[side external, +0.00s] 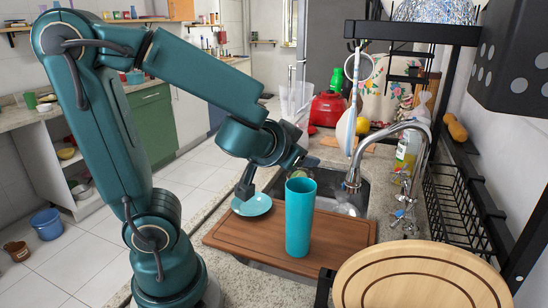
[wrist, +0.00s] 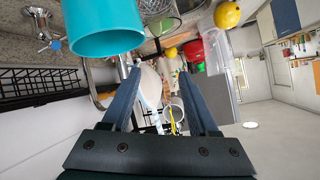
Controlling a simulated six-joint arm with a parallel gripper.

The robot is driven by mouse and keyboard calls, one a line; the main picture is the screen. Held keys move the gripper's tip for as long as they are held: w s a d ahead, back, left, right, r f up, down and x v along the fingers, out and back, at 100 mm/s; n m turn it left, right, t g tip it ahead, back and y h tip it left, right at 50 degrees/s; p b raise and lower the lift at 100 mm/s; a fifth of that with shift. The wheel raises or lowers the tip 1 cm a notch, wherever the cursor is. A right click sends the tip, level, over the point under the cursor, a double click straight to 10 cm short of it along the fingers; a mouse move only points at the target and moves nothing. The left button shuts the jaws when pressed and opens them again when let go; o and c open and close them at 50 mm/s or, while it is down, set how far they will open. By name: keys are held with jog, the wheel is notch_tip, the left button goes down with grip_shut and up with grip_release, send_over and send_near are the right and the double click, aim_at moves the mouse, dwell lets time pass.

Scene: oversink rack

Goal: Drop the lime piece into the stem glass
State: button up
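My gripper (side external: 272,170) is near the sink, above and behind a blue saucer (side external: 252,206) on the wooden board. The wrist view shows its two fingers (wrist: 156,84) spread wide with nothing between them. A clear, rounded glass-like thing (side external: 301,179) shows behind the teal tumbler and may be the stem glass; its stem cannot be made out. A clear glass shape (wrist: 152,6) shows at the top of the wrist view. I cannot make out a lime piece in either view; the saucer's visible surface looks bare.
The tall teal tumbler (side external: 300,222) stands on the brown board (side external: 225,237), close to the gripper; it also shows in the wrist view (wrist: 105,28). The faucet (side external: 405,128), black rack (side external: 458,210) and round wooden board (side external: 420,280) lie to the right. A red appliance (side external: 328,109) stands behind.

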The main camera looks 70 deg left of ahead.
jog(key=shift+v, duration=1.85)
jog(key=shift+s+d+r, duration=0.4)
jog(key=shift+s, duration=0.1)
jog(key=s+d+f+m+g+h, duration=0.3)
jog(key=s+d+h, duration=0.4)
jog(key=d, duration=0.3)
notch_tip(320, 180, down, 2)
jog(key=shift+s+d+f+g, duration=0.1)
jog(key=shift+s+d+g, duration=0.15)
jog(key=shift+g, duration=0.45)
